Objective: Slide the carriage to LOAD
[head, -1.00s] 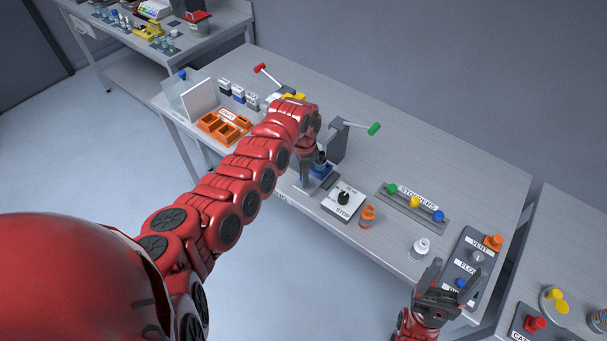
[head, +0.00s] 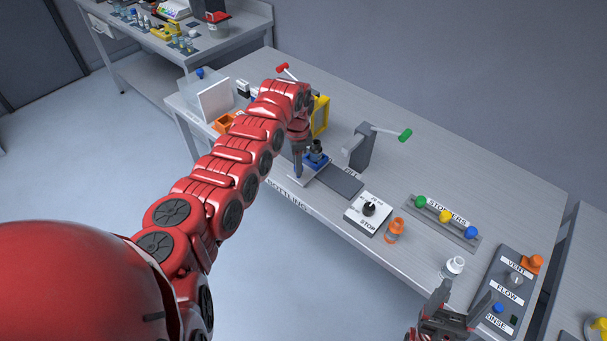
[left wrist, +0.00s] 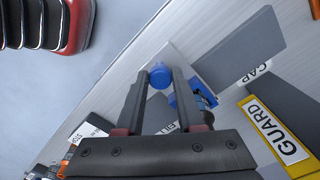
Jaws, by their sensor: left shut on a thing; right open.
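The carriage (head: 316,158) is a small blue block with a dark part on top, on a dark grey rail (head: 341,181) near the table's front edge. In the left wrist view a round blue knob (left wrist: 160,76) sits between the fingertips, with the blue carriage (left wrist: 186,100) just beside it. My left gripper (head: 298,174) is shut on this knob, at the carriage's front side. A CAP label (left wrist: 254,74) shows along the rail in the left wrist view; no LOAD label is readable. My right gripper (head: 463,302) is open and empty at the front right.
A yellow GUARD frame (head: 320,116) stands behind the carriage. A grey post with a green-tipped lever (head: 362,148) stands to its right. A dial box marked STOP (head: 367,212), an orange bottle (head: 394,230) and a stopper rack (head: 442,220) lie further right. An orange tray (head: 224,122) is at left.

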